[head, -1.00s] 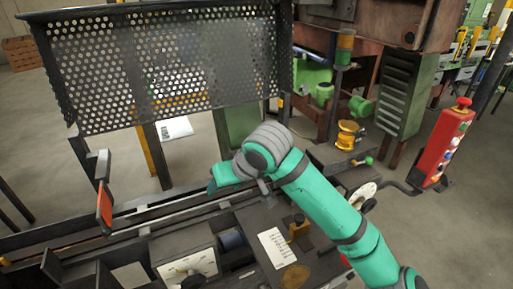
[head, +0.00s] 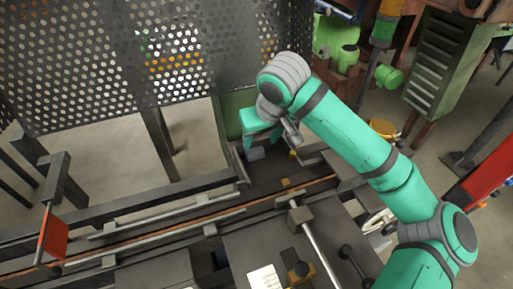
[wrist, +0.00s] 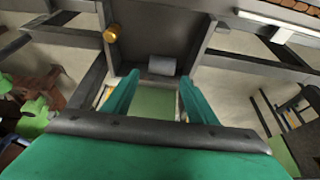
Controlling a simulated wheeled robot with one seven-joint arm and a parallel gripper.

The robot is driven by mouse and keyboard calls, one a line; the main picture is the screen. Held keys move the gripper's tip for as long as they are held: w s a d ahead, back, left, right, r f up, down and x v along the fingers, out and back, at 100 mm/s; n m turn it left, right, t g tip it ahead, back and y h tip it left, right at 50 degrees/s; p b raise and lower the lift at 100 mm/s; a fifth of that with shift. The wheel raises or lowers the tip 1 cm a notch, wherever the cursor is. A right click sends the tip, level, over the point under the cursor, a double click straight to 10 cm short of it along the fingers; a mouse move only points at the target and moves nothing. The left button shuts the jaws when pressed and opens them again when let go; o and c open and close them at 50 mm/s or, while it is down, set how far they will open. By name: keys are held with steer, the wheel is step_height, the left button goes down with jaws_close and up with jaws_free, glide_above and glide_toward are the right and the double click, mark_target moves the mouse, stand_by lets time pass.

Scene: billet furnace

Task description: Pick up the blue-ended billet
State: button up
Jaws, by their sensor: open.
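My gripper (head: 271,148) is open over the back of the dark machine bed, with its two green fingers pointing down. In the wrist view the fingers (wrist: 160,80) stand apart with nothing between them. A short pale grey cylinder-like piece (wrist: 162,65) lies just beyond the fingertips, near the middle. A grey piece (head: 257,153) also shows beside the fingers in the head view; I cannot tell if it is the same one. No blue end shows clearly, so I cannot tell which piece is the blue-ended billet.
A perforated guard (head: 150,60) stands behind the bed at the left. Long rails (head: 150,237) cross the bed. An orange plate (head: 52,238) stands at the left on a post. A brass knob (wrist: 111,33) sits left of the grey piece. A red panel (head: 490,180) stands at the right.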

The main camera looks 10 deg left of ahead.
mark_target(255, 151)
steer(key=shift+x, duration=4.35)
steer(key=shift+s+a, duration=0.15)
steer(key=shift+s, duration=0.05)
steer(key=c, duration=1.2)
steer(key=shift+r, duration=0.1)
steer(key=shift+c, duration=0.3)
